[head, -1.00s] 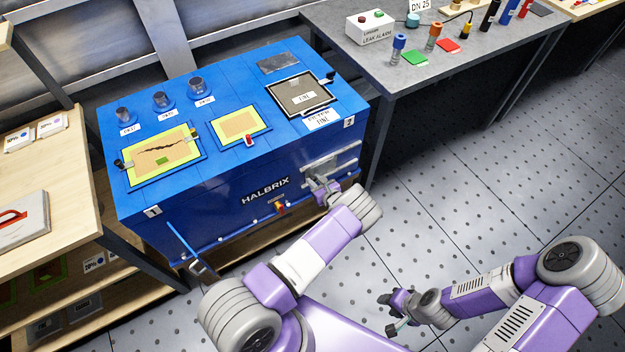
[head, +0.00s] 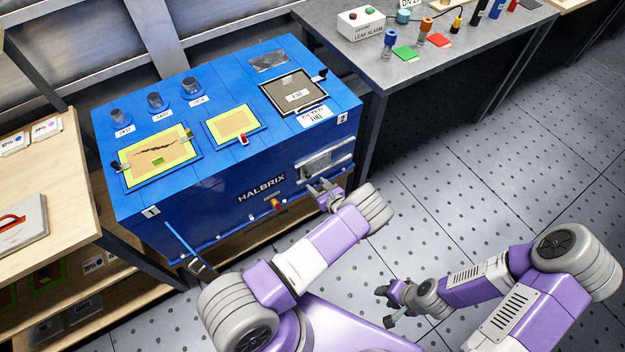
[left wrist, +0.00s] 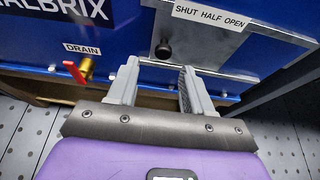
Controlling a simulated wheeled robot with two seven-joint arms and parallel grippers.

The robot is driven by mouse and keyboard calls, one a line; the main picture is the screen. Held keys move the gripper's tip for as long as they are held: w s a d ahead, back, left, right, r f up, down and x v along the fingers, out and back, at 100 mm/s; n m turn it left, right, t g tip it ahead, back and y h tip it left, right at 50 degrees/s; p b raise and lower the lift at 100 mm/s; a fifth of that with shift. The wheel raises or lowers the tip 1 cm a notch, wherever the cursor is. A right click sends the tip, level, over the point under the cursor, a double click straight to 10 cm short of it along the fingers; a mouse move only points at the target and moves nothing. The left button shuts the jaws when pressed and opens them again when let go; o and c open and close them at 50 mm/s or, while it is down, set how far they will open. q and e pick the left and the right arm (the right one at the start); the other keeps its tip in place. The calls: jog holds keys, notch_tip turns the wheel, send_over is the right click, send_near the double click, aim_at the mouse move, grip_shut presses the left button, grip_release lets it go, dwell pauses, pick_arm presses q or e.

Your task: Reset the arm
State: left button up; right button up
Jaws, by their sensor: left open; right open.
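My left gripper (head: 328,190) is in front of the blue HALBRIX cabinet (head: 200,210), near its lower right front. In the left wrist view its two grey fingers (left wrist: 155,88) are apart with nothing between them. A metal plate with a dark knob (left wrist: 163,50) and a label reading SHUT HALF OPEN (left wrist: 210,16) lies just beyond the fingers. A red-handled brass drain valve (left wrist: 85,68) is to the left of the fingers, apart from them. My right gripper (head: 388,306) is open over the floor, away from the cabinet, and looks empty.
A grey bench (head: 470,40) stands behind at the right, with a leak alarm box (head: 361,22) and coloured parts. A wooden shelf unit (head: 60,220) stands at the left. A blue bar (head: 185,245) sticks out at the cabinet's front left. The floor at the right is clear.

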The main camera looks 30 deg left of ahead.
pick_arm(q)
jog(key=shift+s+d+r, duration=0.25)
jog(key=shift+s+d, duration=0.15)
jog(key=shift+d, duration=0.15)
jog(key=s+d+f+n+g+h, duration=0.1)
jog(key=s+f+n+g+h, duration=0.15)
jog(key=s, duration=0.45)
jog(key=s+d+f+n+g+h, duration=0.1)
jog(key=s+f+n+g+h, duration=0.1)
jog(key=s+n+g, duration=0.35)
jog(key=s+f+n+g+h, duration=0.2)
jog(key=s, duration=0.7)
jog(key=s+d+r+n+g+h, duration=0.1)
jog(key=s+d+r+n+h, duration=0.2)
jog(key=s+d+n+h, duration=0.35)
jog(key=w+d+r+n+t+h, duration=0.2)
jog(key=d+r+n+t, duration=0.2)
jog(key=d+r+n, duration=0.2)
notch_tip(320, 180, up, 2)
jog(key=n, duration=0.4)
jog(key=shift+r+n+h, duration=0.15)
jog(key=shift+n+h, duration=0.15)
jog(key=shift+n, duration=0.05)
